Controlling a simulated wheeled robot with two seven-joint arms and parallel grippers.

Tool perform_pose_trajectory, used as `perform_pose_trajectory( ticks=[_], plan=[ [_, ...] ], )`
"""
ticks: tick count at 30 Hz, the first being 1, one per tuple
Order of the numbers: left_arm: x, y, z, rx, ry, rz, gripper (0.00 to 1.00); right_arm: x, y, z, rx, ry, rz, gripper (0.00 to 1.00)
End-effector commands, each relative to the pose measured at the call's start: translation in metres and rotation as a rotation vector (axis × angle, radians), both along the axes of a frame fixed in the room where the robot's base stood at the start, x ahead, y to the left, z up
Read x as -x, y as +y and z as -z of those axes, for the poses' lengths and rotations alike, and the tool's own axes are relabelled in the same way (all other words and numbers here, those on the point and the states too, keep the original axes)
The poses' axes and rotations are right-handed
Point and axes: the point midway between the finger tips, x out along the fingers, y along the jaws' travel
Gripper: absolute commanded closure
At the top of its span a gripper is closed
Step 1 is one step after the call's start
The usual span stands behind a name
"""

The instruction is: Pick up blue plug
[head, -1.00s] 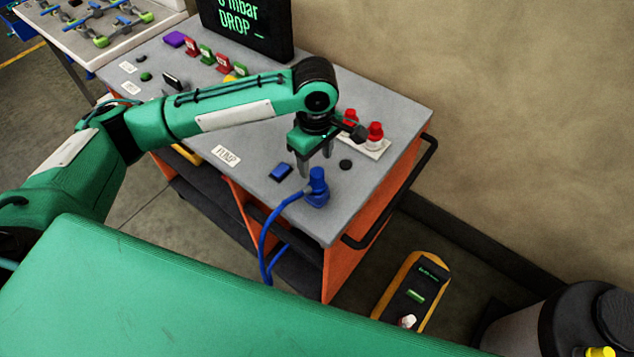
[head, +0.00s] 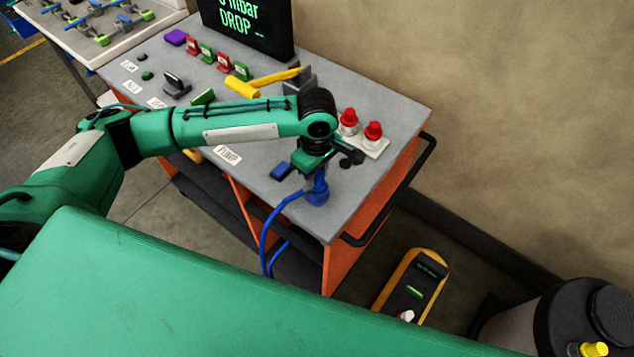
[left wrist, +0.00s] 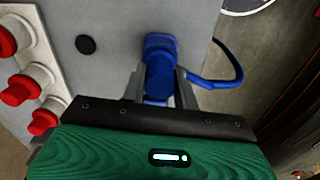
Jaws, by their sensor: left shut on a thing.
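The blue plug (head: 318,190) stands upright near the right front corner of the grey cart top (head: 345,205), with a blue cable (head: 265,232) running from it over the front edge. My left gripper (head: 316,178) is above it with its fingers down around the plug. In the left wrist view the plug (left wrist: 158,75) sits between the two fingers of the gripper (left wrist: 160,92), which are shut on it. The plug's upper part is partly hidden by the gripper in the head view. My right gripper is not in view.
A white strip with red knobs (head: 372,132) stands behind the gripper. A yellow-handled tool (head: 270,82), small clips and a monitor (head: 245,28) are farther back. A black handrail (head: 400,200) runs along the cart's right side.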

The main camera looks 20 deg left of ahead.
Motion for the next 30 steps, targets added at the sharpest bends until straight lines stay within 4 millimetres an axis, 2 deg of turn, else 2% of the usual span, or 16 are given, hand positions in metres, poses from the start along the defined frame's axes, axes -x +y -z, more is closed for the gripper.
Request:
perform_pose_trajectory(
  ticks=[8,14,20,30],
  plan=[
    [0.0,0.0,-0.002,0.001,-0.002,0.0,0.92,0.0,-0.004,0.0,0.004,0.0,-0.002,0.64],
    [-0.001,-0.001,-0.019,0.003,-0.003,0.0,0.92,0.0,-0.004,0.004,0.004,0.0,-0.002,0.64],
    [-0.001,-0.001,-0.06,0.003,-0.005,0.002,0.92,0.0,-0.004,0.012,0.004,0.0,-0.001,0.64],
    [-0.001,-0.001,-0.16,0.003,-0.005,0.001,0.92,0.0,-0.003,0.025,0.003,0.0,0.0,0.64]
  ],
)
